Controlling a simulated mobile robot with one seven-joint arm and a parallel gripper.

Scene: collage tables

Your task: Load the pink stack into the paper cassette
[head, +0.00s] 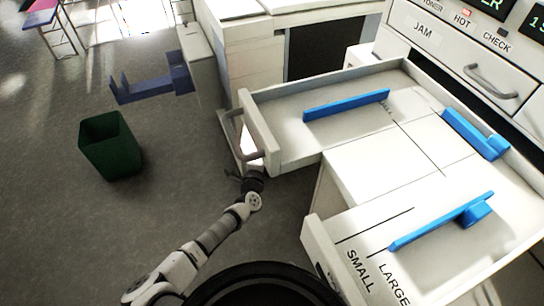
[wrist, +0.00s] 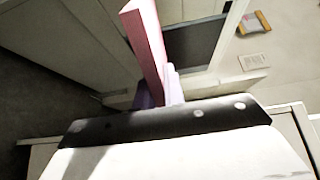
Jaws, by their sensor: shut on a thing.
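The pink stack (wrist: 146,45) shows as an upright pink slab in the wrist view, seen nearly edge-on. My gripper (wrist: 165,92) is shut on it; the fingers are mostly hidden. In the head view my gripper (head: 250,178) is just outside the left front of the paper cassette, low beside its grey handle. A pale, pink-edged patch shows at that handle; I cannot tell if it is the stack. The paper cassette (head: 350,160) is a wide white open drawer marked SMALL and LARGE. Three blue guides stand in it: rear left (head: 346,104), right (head: 476,134) and front (head: 442,221). No paper shows in it.
The machine front (head: 425,45) with JAM, HOT and CHECK labels rises behind the cassette. A green bin (head: 110,147) stands on the floor at left. A dark blue bracket-like piece (head: 152,88) is behind it. Grey floor between is clear.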

